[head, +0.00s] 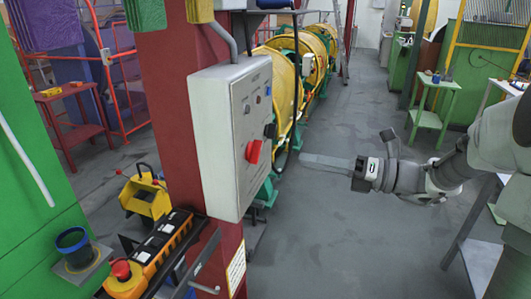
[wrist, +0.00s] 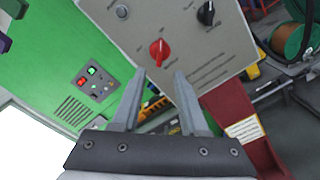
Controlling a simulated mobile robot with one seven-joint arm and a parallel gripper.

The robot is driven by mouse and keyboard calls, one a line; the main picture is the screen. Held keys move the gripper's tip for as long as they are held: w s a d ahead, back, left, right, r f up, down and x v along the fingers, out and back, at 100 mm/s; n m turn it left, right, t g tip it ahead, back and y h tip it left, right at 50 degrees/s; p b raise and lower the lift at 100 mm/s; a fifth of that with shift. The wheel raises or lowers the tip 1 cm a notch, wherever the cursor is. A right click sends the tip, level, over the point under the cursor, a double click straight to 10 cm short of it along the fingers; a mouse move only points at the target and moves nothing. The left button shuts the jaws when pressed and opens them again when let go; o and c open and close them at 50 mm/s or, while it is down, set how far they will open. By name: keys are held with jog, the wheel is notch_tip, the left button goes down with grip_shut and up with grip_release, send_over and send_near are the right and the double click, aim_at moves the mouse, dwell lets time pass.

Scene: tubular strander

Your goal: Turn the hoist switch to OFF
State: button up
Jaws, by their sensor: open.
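A light grey control box (head: 225,120) is fixed to a red column, and its face also fills the top of the wrist view (wrist: 185,45). It carries a red rotary switch (head: 253,151), seen in the wrist view (wrist: 158,53) with its handle roughly upright, and a black rotary switch (head: 270,131), also in the wrist view (wrist: 207,13). The labels are too small to read, so I cannot tell which is the hoist switch. My gripper (head: 302,160) is open and empty, right of the box and apart from it. In the wrist view its fingertips (wrist: 160,74) lie just below the red switch.
The red column (head: 172,90) stands behind the box. An orange and black pendant panel (head: 160,250) with a red button lies below it at left. Yellow strander rings (head: 283,85) stand behind. A green side table (head: 427,118) is at right. The floor between is clear.

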aim_at(254, 152)
jog(key=x, duration=1)
jog(key=shift+a, duration=0.25)
grip_shut()
